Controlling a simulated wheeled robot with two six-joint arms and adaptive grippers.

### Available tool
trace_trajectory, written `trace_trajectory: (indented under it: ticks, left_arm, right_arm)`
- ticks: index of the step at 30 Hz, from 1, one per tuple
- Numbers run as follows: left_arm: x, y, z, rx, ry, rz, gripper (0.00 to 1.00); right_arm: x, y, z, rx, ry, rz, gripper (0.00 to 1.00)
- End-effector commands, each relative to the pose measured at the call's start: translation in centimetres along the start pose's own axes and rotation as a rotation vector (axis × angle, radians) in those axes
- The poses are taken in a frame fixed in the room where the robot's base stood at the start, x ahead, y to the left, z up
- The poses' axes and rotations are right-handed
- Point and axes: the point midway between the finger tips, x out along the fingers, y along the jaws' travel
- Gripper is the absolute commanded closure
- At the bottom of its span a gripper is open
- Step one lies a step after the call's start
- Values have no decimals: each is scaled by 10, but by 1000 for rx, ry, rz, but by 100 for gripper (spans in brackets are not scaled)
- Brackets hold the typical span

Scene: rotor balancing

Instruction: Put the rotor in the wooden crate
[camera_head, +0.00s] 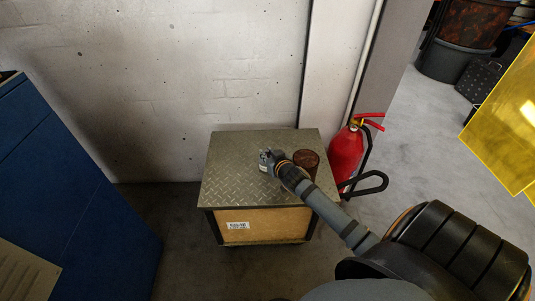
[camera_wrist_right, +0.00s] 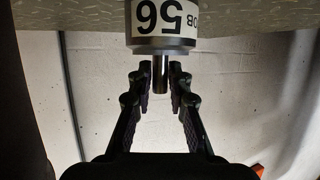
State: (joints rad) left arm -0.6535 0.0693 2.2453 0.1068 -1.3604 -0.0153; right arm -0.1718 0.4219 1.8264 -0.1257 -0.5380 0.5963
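The rotor (camera_head: 264,161) is a small pale, metallic piece standing on the diamond-plate top of a cabinet in the head view. In the right wrist view the rotor (camera_wrist_right: 163,28) has a grey rim, a white label with upside-down "56", and a dark shaft pointing toward me. My right gripper (camera_head: 272,159) is at the rotor. In the wrist view its two fingers (camera_wrist_right: 160,75) stand on either side of the shaft, with narrow gaps; they look open. An open wooden crate does not show in either view. My left gripper is out of view.
The cabinet has a metal top (camera_head: 232,150) and a labelled wooden front (camera_head: 270,224). A rusty brown cylinder (camera_head: 307,162) stands close beside my right gripper. A red extinguisher (camera_head: 346,155) is right of the cabinet. A blue cabinet (camera_head: 75,185) is at left, a yellow panel (camera_head: 508,115) at right.

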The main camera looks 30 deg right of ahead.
Motion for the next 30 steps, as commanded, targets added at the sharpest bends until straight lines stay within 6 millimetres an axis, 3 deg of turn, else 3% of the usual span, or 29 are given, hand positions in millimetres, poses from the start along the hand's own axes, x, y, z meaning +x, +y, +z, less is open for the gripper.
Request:
trace_trajectory:
  ticks: [3,13,17,21,25,30]
  left_arm:
    - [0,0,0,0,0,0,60]
    - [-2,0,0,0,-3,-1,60]
    - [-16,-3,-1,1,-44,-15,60]
    - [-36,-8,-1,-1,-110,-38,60]
    - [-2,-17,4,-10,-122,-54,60]
    - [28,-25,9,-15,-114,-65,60]
  right_arm:
    - [0,0,0,0,0,0,64]
    - [-4,0,-3,-1,0,0,64]
    - [-27,0,-4,-5,-2,-1,64]
    - [-65,0,-5,-6,-4,-3,64]
    - [-93,0,-5,-5,-3,-2,64]
    - [-114,0,-3,-2,-2,0,64]
